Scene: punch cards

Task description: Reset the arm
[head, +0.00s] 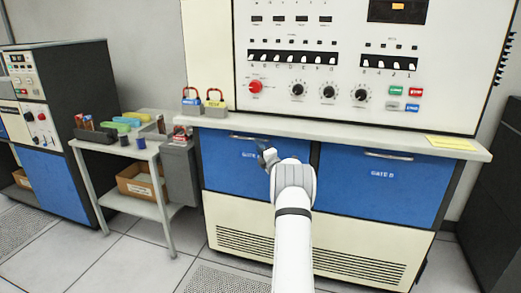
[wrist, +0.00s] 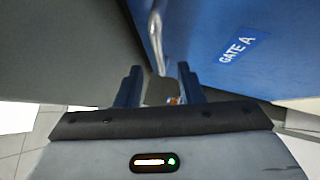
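My arm reaches up from the bottom of the head view, and my gripper (head: 267,157) is in front of the blue GATE A panel (head: 222,165). In the wrist view, my gripper (wrist: 159,67) is open, its two dark blue fingers apart, with nothing seen held between them. The metal GATE A handle (wrist: 155,35) runs down the picture to near the gap between the fingertips. I cannot tell how far it is from them. In the head view, the handle (head: 246,138) sits at the panel's top edge, and my gripper hides part of the panel.
The GATE B panel (head: 382,180) is to the right. A narrow ledge (head: 330,139) above holds two padlocks (head: 203,102) and a yellow note (head: 451,143). A side table (head: 140,153) with colored items and a cardboard box (head: 142,184) stands left. Floor shows between them.

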